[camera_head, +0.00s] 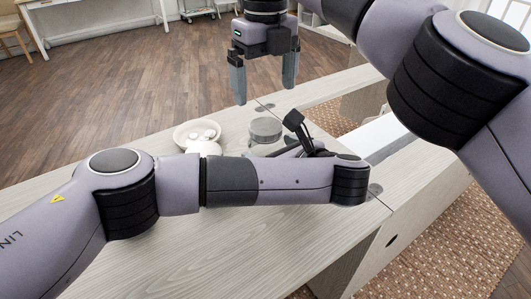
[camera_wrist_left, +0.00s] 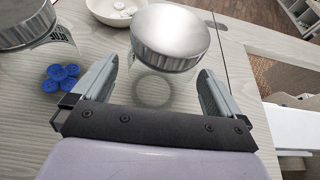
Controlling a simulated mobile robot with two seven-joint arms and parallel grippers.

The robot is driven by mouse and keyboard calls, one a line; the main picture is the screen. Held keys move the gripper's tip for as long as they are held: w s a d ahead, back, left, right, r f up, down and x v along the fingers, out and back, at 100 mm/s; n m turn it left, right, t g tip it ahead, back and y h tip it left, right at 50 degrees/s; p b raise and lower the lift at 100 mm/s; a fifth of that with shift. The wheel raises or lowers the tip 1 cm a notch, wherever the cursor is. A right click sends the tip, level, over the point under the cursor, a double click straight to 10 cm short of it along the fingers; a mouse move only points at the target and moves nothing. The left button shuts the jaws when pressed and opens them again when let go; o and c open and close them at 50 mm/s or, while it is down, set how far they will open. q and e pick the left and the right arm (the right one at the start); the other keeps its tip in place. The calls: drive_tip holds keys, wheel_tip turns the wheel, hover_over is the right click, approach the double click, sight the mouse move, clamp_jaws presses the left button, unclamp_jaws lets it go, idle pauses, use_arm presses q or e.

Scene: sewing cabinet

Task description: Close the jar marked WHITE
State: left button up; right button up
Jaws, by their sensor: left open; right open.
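A clear glass jar with a silver lid (camera_head: 265,128) stands on the table. In the left wrist view its lid (camera_wrist_left: 170,38) lies over the glass, and the glass looks empty. In the head view the left gripper (camera_head: 295,135) is low beside the jar, partly hidden by my arm. My right gripper (camera_head: 263,85) is open and empty above and behind the jar.
A white bowl (camera_wrist_left: 103,14) with white buttons stands beyond the jar. A second silver-lidded jar (camera_wrist_left: 22,24) is at the left, its lettering partly cut off, with blue buttons (camera_wrist_left: 62,77) seen at its base. The table (camera_head: 150,262) is clear in front.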

use_arm(q)
drive_tip(key=shift+v, duration=2.15)
use_arm(e)
drive_tip(key=shift+f, duration=0.1)
drive_tip(key=shift+s, duration=0.1)
